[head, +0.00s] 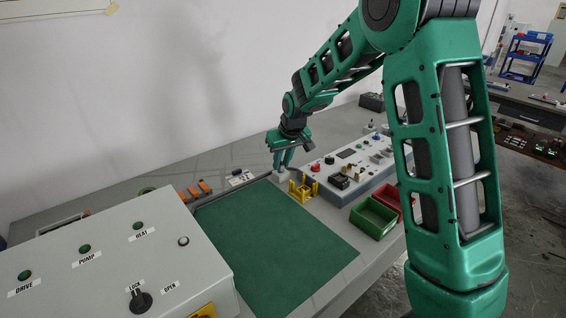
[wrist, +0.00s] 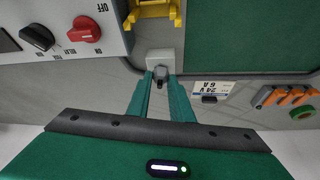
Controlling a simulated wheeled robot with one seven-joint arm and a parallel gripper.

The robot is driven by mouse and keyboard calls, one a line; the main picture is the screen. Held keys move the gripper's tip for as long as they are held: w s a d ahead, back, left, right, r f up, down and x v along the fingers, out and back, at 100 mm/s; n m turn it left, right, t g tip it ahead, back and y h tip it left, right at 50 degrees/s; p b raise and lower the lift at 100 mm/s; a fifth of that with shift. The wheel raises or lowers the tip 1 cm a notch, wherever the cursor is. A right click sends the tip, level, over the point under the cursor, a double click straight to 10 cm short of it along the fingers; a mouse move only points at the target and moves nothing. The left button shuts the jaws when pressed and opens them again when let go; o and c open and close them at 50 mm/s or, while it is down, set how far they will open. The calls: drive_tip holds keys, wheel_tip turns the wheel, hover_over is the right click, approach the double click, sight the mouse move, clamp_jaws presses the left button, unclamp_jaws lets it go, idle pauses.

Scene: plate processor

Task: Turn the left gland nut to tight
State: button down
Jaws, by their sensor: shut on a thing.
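My gripper (head: 282,166) reaches down at the far edge of the green mat. In the wrist view, the two green fingers of my gripper (wrist: 160,79) are closed on a small dark grey gland nut (wrist: 160,71), one on each side. The nut sits at a light grey block (wrist: 160,57). No second gland nut can be made out. In the head view the nut is hidden by the fingers or too small to tell. How tight the nut is cannot be seen.
A yellow stand (head: 302,188) is close to my gripper. A control panel (head: 358,170) with knobs and a red (head: 405,193) and a green bin (head: 372,218) lie to the right. Orange clips (head: 198,189) are at the left. The green mat (head: 275,240) is clear.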

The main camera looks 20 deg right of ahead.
drive_tip(key=m+h, duration=0.1)
drive_tip(key=m, duration=0.2)
drive_tip(key=shift+w+m+h, duration=0.1)
drive_tip(key=shift+m+h, duration=0.2)
drive_tip(key=shift+m, duration=0.1)
drive_tip(key=m, duration=0.1)
drive_tip(key=m+h, duration=0.1)
drive_tip(key=m, duration=0.2)
drive_tip(key=shift+w+a+m+h, duration=0.1)
drive_tip(key=shift+a+m+h, duration=0.2)
drive_tip(key=m, duration=0.2)
drive_tip(key=m+g+h, duration=0.1)
drive_tip(key=m, duration=0.1)
drive_tip(key=m+g, duration=0.1)
drive_tip(key=shift+w+a+r+m+h, duration=0.1)
drive_tip(key=shift+w+a+m+h, duration=0.1)
drive_tip(key=shift+a+m+h, duration=0.15)
drive_tip(key=shift+m, duration=0.45)
drive_tip(key=shift+a, duration=0.2)
drive_tip(key=c, duration=1.6)
unclamp_jaws()
drive_tip(key=shift+w, duration=0.1)
drive_tip(key=shift+c, duration=0.2)
drive_tip(key=shift+o, duration=0.3)
drive_tip(key=shift+d+g, duration=0.15)
drive_tip(key=shift+g, duration=0.15)
